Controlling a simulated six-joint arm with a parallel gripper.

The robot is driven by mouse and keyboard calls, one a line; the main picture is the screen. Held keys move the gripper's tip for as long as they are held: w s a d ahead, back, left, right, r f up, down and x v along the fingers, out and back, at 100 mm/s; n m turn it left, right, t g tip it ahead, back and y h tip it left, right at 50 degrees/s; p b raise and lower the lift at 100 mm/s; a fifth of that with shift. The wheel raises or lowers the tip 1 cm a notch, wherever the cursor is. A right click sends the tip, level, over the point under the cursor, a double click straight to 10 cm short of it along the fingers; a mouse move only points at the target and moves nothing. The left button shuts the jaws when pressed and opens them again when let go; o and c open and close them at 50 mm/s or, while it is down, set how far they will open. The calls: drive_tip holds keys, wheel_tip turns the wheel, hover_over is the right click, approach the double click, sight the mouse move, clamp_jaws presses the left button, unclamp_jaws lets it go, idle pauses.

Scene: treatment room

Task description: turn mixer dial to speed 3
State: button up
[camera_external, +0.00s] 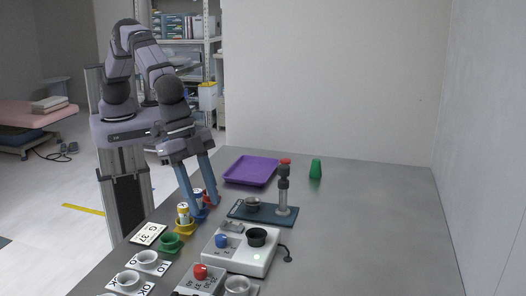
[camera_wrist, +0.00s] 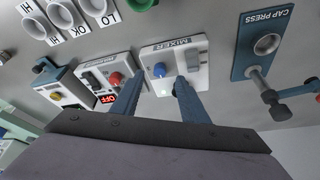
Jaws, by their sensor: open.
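The mixer (camera_external: 262,262) is a pale box on the table with a dark cup on top, a blue dial (camera_external: 221,241) at its left front and a grey part beside the dial. My gripper (camera_external: 204,206) is open and empty, above the table's left side, up and left of the dial in the external view. The dial's pointer and speed marks are too small to read.
A control box with a red knob (camera_external: 200,271) stands beside the mixer. The cap press (camera_external: 284,195) stands behind it on a dark base. Labelled cups (camera_external: 146,257) and coloured holders line the left edge. A purple tray (camera_external: 250,171) lies farther back; the table's right side is clear.

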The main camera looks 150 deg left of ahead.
sight(220, 236)
drive_tip(key=shift+w+a+f, duration=0.15)
drive_tip(key=shift+w+a, duration=0.05)
drive_tip(key=shift+w, duration=0.2)
drive_tip(key=shift+w+a+f, duration=0.15)
drive_tip(key=shift+w+a, duration=0.05)
drive_tip(key=shift+w, duration=0.2)
drive_tip(key=shift+f, duration=0.1)
drive_tip(key=shift+p+x, duration=1.35)
drive_tip(key=shift+x, duration=2.15)
drive_tip(key=shift+w, duration=0.1)
clamp_jaws()
